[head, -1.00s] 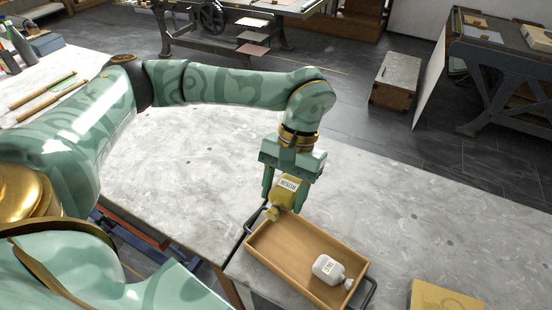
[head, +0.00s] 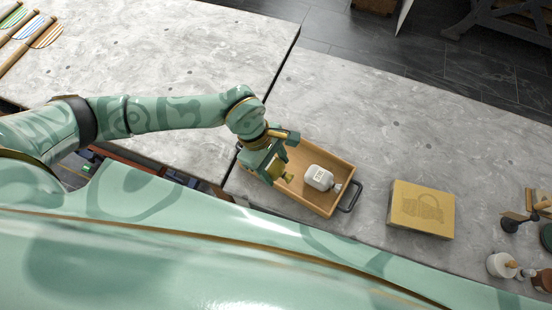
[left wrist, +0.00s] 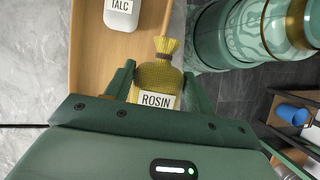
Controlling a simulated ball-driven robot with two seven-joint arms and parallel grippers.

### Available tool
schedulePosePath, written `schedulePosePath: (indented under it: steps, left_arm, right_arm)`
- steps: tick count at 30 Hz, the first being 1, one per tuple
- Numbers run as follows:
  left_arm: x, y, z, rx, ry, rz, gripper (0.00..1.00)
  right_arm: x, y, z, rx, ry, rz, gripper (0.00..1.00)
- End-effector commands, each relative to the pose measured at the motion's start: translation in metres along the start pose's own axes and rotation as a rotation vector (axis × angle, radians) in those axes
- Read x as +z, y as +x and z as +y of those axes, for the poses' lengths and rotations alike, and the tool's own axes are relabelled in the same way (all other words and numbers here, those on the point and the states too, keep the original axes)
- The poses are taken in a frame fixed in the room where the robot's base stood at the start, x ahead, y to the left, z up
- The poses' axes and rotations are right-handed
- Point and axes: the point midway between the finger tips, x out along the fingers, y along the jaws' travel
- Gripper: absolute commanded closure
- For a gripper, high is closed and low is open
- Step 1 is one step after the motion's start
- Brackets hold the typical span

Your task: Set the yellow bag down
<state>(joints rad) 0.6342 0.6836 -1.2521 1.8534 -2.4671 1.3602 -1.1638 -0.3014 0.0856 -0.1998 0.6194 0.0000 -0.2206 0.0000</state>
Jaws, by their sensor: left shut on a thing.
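The yellow bag (left wrist: 157,79), labelled ROSIN and tied at its neck, is between the fingers of my left gripper (left wrist: 160,85) in the left wrist view. In the head view the left gripper (head: 281,162) is over the left end of a wooden tray (head: 335,158), with part of the yellow bag (head: 277,168) showing below it. I cannot tell whether the bag touches the tray floor. A white bag labelled TALC (head: 319,178) lies in the tray, to the right of the yellow bag. My right gripper is in no view.
The tray has dark handles and stands on a grey stone-topped table (head: 400,130). A yellow-brown box (head: 421,209) stands right of the tray. The table behind the tray is clear.

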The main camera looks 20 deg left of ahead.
Motion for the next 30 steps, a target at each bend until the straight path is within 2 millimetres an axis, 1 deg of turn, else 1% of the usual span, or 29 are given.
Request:
schedulePosePath:
  steps: [1,2,3,6,9,14,18,20,30]
  left_arm:
    - [-0.012,0.005,0.012,0.001,-0.005,0.001,0.64]
    - [-0.018,0.009,0.017,-0.001,-0.005,0.000,0.64]
    - [-0.027,0.017,0.021,-0.002,-0.004,0.000,0.64]
    - [-0.043,0.031,0.033,-0.003,-0.003,-0.001,0.64]
    - [-0.054,0.038,0.041,-0.002,0.000,-0.002,0.64]
    - [-0.065,0.046,0.049,-0.002,0.000,-0.001,0.64]
    - [-0.073,0.067,0.048,-0.004,-0.001,-0.003,0.64]
    - [-0.075,0.072,0.049,-0.003,0.001,-0.002,0.64]
    - [-0.077,0.074,0.049,-0.001,0.003,-0.001,0.64]
  right_arm:
    - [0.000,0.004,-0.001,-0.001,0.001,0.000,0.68]
    - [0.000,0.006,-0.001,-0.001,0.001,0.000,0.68]
    - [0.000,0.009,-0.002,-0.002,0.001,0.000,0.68]
    - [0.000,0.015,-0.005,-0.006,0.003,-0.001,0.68]
    - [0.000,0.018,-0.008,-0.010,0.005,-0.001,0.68]
    - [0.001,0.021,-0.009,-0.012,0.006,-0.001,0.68]
    - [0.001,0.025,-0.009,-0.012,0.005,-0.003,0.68]
    - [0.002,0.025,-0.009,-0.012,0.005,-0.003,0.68]
    - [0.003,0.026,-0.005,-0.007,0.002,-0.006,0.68]
